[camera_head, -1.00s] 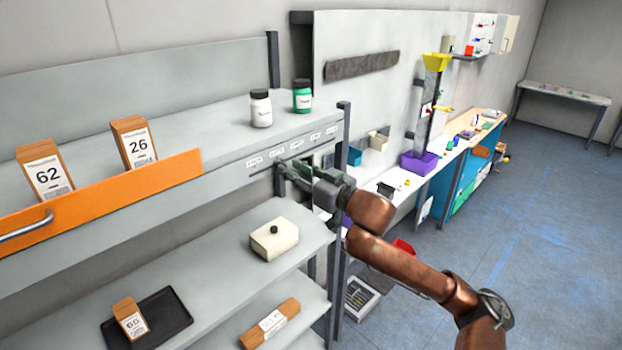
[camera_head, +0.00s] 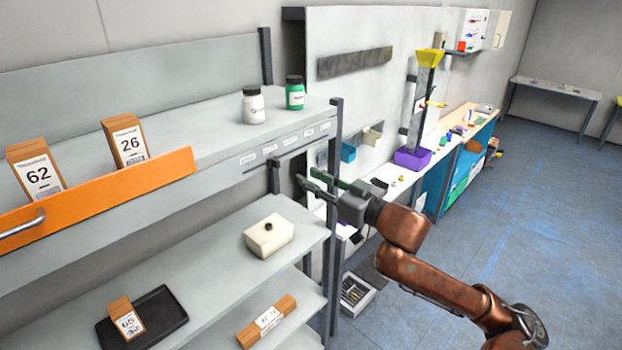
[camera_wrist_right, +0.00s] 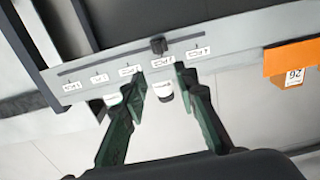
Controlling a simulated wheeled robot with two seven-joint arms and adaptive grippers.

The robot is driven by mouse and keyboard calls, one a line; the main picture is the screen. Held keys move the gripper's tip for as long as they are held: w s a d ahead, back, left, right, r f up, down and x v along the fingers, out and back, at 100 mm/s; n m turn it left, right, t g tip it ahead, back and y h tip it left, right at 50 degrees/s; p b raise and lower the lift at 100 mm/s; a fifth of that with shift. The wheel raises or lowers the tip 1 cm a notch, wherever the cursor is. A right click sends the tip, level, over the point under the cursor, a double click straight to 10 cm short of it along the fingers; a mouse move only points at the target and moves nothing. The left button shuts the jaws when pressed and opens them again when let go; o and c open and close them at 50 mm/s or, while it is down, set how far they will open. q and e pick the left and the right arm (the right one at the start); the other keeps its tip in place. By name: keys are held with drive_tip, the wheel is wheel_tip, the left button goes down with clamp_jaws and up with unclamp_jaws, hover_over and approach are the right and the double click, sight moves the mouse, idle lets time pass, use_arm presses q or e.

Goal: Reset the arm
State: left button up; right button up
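My right gripper (camera_head: 318,183) is in front of the shelf's right end in the head view, below the upper board's front edge and its row of labels. In the right wrist view its two green fingers (camera_wrist_right: 160,105) stand apart with nothing held between them. Beyond them are the labelled shelf edge (camera_wrist_right: 225,38), a dark slider-like piece (camera_wrist_right: 157,45) on it, and white jar parts. My brown right arm comes in from the lower right. My left gripper is in neither view.
The upper shelf (camera_head: 195,133) bears boxes 62 (camera_head: 38,178) and 26 (camera_head: 127,143), a white jar (camera_head: 253,106) and a green jar (camera_head: 295,94). A cream box (camera_head: 268,237) and a black tray (camera_head: 170,312) sit below. Open floor (camera_head: 540,220) lies at the right.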

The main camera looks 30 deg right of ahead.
drive_tip(key=shift+d+f, duration=0.1)
